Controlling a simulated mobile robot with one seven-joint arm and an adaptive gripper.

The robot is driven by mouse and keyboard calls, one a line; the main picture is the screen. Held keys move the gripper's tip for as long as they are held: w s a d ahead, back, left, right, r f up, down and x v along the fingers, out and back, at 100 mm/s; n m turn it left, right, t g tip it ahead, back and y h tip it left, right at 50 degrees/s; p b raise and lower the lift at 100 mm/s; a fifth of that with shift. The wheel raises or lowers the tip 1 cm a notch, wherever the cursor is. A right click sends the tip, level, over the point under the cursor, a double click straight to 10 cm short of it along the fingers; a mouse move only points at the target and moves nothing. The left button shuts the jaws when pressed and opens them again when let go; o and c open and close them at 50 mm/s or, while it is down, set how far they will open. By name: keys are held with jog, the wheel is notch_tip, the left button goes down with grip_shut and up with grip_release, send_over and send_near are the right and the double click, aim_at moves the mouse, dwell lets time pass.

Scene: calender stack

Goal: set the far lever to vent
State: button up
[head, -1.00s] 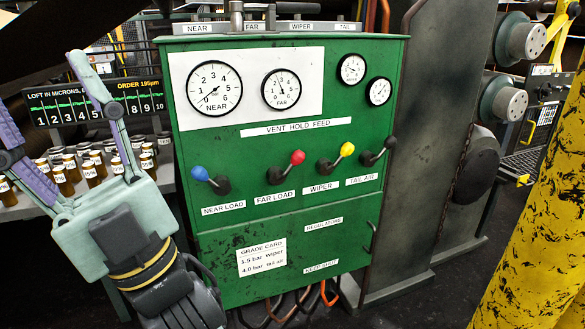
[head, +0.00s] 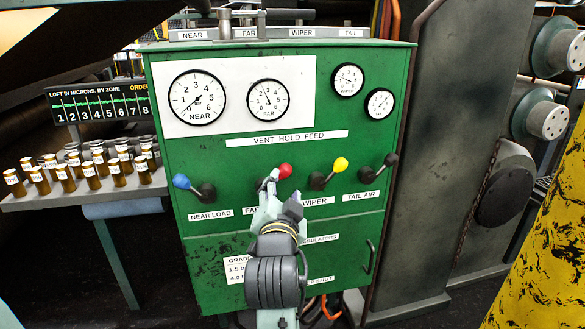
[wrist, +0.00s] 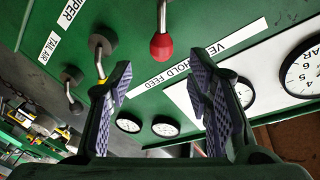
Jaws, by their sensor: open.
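The far lever, with a red knob (head: 285,170), is on the green panel, second from the left; its pivot is hidden behind my gripper. The knob leans right, toward the FEED end of the VENT HOLD FEED strip (head: 300,138). My gripper (head: 268,182) is in front of the lever, its fingertips close to the knob's lower left in the head view. In the wrist view the open fingers (wrist: 159,82) hold nothing. The red knob (wrist: 163,46) shows between and beyond the fingertips; I cannot tell whether they touch it.
Dials (head: 268,100) sit above. A yellow post (head: 540,240) stands at right, and a shelf of bottles (head: 92,178) at left.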

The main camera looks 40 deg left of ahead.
aim_at(284, 174)
jog(key=p+x, duration=0.2)
jog(key=x, duration=0.7)
jog(key=shift+w+a, duration=0.15)
grip_shut()
dwell(0.3)
